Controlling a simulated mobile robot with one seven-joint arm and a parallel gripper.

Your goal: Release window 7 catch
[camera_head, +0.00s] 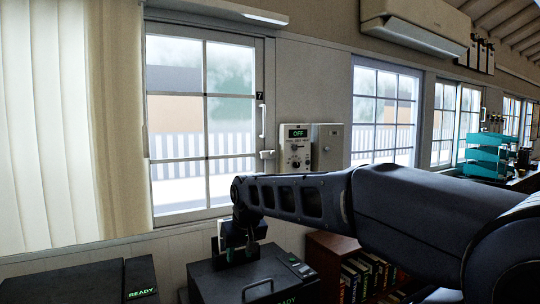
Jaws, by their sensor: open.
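Window 7 (203,122) is a pale-framed window with several panes, marked by a small dark "7" label (259,95) on its right frame. A white upright handle (263,121) is on that right frame. Below it is a small white catch (267,154), too small to tell its setting. My arm comes in from the right, and my gripper (237,244) hangs at its left end, below and left of the catch and apart from it. My gripper is open, and its fingertips are hard to make out against the dark box behind.
A control panel reading "OFF" (296,148) and a grey box (328,147) are on the wall right of the catch. Dark lidded boxes (220,283) stand below the window. A bookshelf (332,250) is under my arm. A pale curtain (70,120) hangs left.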

